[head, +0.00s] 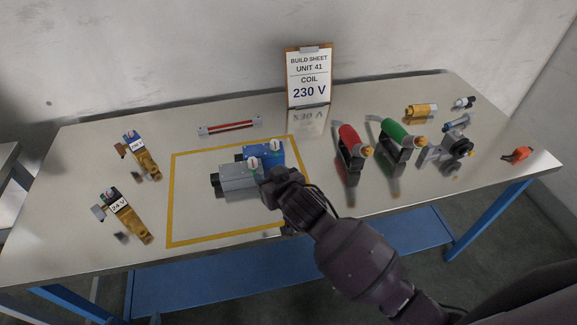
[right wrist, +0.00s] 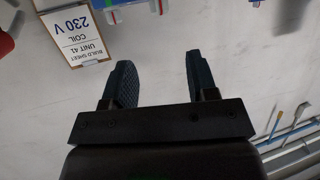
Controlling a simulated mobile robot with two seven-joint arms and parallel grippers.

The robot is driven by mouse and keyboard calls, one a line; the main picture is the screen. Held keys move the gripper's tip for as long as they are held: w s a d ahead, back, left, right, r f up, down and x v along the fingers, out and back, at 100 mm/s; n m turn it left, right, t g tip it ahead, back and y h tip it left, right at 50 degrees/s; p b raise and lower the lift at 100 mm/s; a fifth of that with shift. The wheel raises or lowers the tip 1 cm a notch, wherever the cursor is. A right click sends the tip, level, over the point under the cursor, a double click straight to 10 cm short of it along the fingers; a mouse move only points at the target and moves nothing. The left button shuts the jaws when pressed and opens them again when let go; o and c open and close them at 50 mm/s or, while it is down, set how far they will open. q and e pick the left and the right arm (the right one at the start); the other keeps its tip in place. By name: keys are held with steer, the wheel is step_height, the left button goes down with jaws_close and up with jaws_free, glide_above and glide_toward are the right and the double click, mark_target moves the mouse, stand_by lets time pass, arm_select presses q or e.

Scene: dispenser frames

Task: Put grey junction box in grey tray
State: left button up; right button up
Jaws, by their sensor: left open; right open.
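A grey boxy unit (head: 236,178) with a dark left end and a small white round tag lies inside the yellow outline on the table in the head view. I cannot tell whether it is the junction box. A similar blue unit (head: 268,151) lies just behind it. No grey tray is recognisable in either view. My right gripper (head: 276,186) is at the right end of the grey unit in the head view and hides a little of the area there; contact cannot be told. In the right wrist view the right gripper (right wrist: 158,70) is open, with nothing between its fingers. My left gripper is not in view.
A build sheet stand (head: 309,75) reading 230 V is at the back, also in the right wrist view (right wrist: 75,35). Red (head: 350,148) and green (head: 394,140) handled tools stand right. Two brass-coloured parts (head: 143,158) (head: 127,215) lie left. The yellow outline's front left is clear.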

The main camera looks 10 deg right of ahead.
steer(key=s+d+f+m+h, duration=0.1)
steer(key=s+d+f, duration=0.7)
steer(key=s+d, duration=0.2)
steer(key=shift+s+f+g, duration=0.2)
steer(key=shift+f+g, duration=0.15)
steer(key=shift+g, duration=0.05)
steer(key=shift+o, duration=0.3)
steer(key=s+d+f+m+h, duration=0.1)
steer(key=s+d+f, duration=0.3)
steer(key=s+d, duration=0.5)
steer(key=s+h, duration=0.1)
steer(key=s, duration=0.2)
steer(key=shift+d+f+g+h, duration=0.15)
steer(key=shift+d+g+h, duration=0.15)
steer(key=shift+o, duration=1.4)
steer(key=shift+s+d, duration=0.25)
steer(key=shift+s, duration=0.05)
steer(key=shift+w, duration=0.15)
